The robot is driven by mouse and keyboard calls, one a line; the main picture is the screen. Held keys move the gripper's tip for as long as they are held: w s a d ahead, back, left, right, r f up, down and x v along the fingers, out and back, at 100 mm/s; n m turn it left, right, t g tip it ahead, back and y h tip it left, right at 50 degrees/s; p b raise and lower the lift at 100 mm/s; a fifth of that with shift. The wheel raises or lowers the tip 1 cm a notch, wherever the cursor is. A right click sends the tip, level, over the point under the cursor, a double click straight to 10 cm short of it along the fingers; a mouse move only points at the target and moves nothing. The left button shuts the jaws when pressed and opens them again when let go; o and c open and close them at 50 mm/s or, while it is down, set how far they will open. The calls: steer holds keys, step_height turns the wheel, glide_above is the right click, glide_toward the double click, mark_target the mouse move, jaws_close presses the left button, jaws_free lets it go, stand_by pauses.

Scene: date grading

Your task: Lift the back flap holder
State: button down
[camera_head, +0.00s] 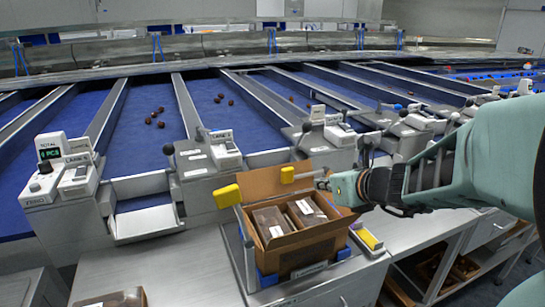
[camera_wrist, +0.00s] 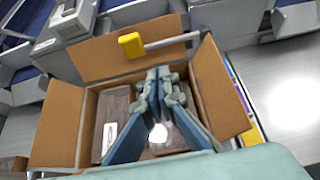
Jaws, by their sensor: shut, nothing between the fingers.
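Dark packs (camera_head: 268,222) lie inside the box, which sits in a blue-cornered stand on a grey bench (camera_head: 180,265). A yellow-topped item (camera_head: 369,238) lies to its right. Blue sorting lanes with several dates and a scale (camera_head: 62,168) are behind.

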mark_target(299, 182)
steer(key=shift+w+f, duration=0.1)
steer(key=b+x, duration=0.2)
steer(key=x, duration=0.7)
steer(key=shift+w+a+f, duration=0.1)
steer(key=shift+w+f, duration=0.1)
steer(key=shift+w, duration=0.1)
steer(key=shift+r, duration=0.1)
